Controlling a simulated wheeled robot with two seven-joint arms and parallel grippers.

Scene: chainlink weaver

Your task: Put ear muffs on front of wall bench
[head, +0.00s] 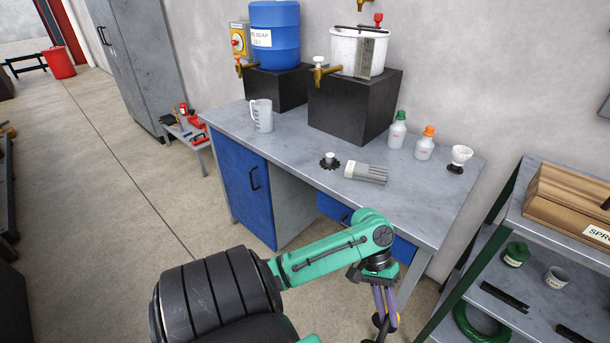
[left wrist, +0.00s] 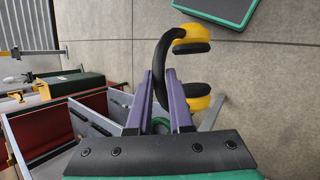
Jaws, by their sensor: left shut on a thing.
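The ear muffs have a black headband and yellow-and-black cups; in the left wrist view the ear muffs (left wrist: 190,40) hang from my left gripper (left wrist: 164,85). Its purple fingers are shut on the headband. In the head view my left gripper (head: 385,296) points down in front of the bench's right end, and the ear muffs (head: 381,322) show only partly at the lower picture edge. The grey bench against the wall (head: 290,150) has blue fronts; its front edge is behind my arm. My right gripper is not in view.
Black blocks carry a blue barrel (head: 274,35) and a white tub (head: 358,50). A shelf rack (head: 540,235) stands right.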

